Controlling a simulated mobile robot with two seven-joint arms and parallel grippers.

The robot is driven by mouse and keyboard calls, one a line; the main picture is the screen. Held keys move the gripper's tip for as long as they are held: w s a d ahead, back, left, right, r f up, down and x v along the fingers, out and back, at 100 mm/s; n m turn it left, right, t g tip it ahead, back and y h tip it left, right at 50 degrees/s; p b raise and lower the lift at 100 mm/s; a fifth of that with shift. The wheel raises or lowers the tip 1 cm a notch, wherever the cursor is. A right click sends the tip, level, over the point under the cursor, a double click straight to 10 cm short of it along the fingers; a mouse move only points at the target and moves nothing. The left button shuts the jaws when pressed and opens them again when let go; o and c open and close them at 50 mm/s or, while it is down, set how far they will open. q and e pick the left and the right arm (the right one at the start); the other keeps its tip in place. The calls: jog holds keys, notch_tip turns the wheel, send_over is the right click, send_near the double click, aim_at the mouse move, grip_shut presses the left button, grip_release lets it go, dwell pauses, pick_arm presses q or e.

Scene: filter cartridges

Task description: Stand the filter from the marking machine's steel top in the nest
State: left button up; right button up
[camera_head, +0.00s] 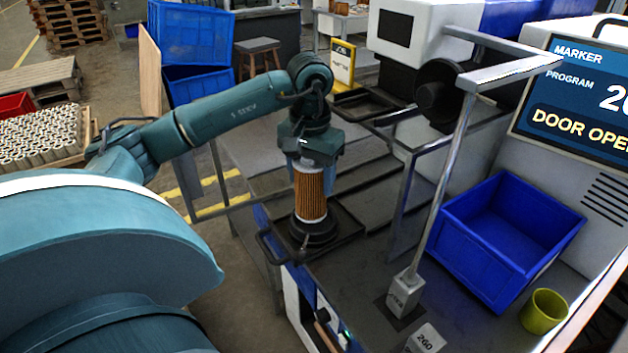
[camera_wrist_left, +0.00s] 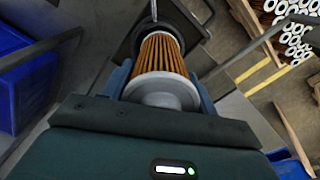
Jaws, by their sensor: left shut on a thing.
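The filter (camera_head: 310,192) has orange-brown pleats and a pale end cap. It is upright, its lower end at the black round nest (camera_head: 313,230) on the dark tray. I cannot tell whether it is fully seated. My left gripper (camera_head: 316,172) comes down from above and is shut on the filter's upper part. In the left wrist view the filter (camera_wrist_left: 162,58) stands between the two fingers, its pale cap (camera_wrist_left: 161,91) nearest the camera, and the dark nest (camera_wrist_left: 140,28) shows behind its far end. My right gripper is not in view.
A blue bin (camera_head: 507,240) and a yellow-green cup (camera_head: 543,311) stand to the right on the machine top. A slanted steel post (camera_head: 447,175) rises between them and the nest. The marker screen (camera_head: 585,97) reads door open. A crate of many filters (camera_head: 45,138) is far left.

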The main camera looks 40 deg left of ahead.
aim_at(314, 190)
pick_arm(q)
jog(key=shift+w+d, duration=0.1)
jog(key=shift+w, duration=0.25)
jog(key=shift+f, duration=0.15)
notch_tip(314, 190, down, 3)
jog(key=shift+p, duration=0.3)
jog(key=shift+f, duration=0.1)
jog(key=shift+f+b, duration=0.3)
jog(key=shift+b, duration=0.05)
jog(key=o, duration=1)
